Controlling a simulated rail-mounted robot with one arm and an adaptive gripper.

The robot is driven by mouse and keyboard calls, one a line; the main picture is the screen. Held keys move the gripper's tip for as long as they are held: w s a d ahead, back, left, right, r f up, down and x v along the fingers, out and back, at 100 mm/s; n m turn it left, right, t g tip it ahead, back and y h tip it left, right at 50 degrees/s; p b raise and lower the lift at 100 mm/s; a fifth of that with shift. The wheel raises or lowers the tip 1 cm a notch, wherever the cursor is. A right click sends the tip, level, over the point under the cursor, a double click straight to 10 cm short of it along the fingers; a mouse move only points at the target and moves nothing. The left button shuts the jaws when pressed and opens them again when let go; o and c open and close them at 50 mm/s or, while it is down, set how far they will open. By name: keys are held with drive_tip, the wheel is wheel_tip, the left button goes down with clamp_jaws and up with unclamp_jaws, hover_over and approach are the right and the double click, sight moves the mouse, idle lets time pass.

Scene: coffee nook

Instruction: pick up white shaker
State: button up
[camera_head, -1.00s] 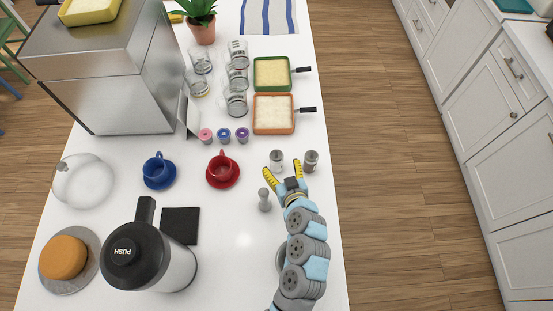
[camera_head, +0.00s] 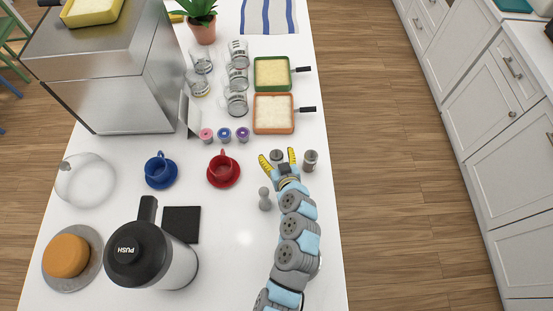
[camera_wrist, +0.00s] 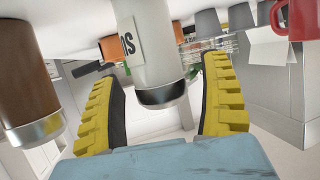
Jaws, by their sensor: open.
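The white shaker (camera_wrist: 145,40) hangs upside down in the tilted wrist view, with a dark lettered label and a metal-and-black cap. In the head view, the shaker (camera_head: 276,155) stands on the counter between the fingertips of my gripper (camera_head: 278,159). My gripper (camera_wrist: 163,78) is open, with one yellow finger on each side of the shaker.
A small grey tamper (camera_head: 265,199) stands just left of my arm. A red cup (camera_head: 222,162) on a saucer is further left. Pods (camera_head: 225,134), an orange square pan (camera_head: 273,114) and several glasses stand behind. The counter's right edge is close.

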drive_tip(key=c, duration=1.3)
drive_tip(key=shift+c, duration=0.2)
wheel_tip(320, 180, up, 10)
drive_tip(key=shift+r+b, duration=0.1)
drive_tip(key=shift+b, duration=0.5)
drive_tip(key=o, duration=0.3)
drive_tip(key=shift+c, duration=1.3)
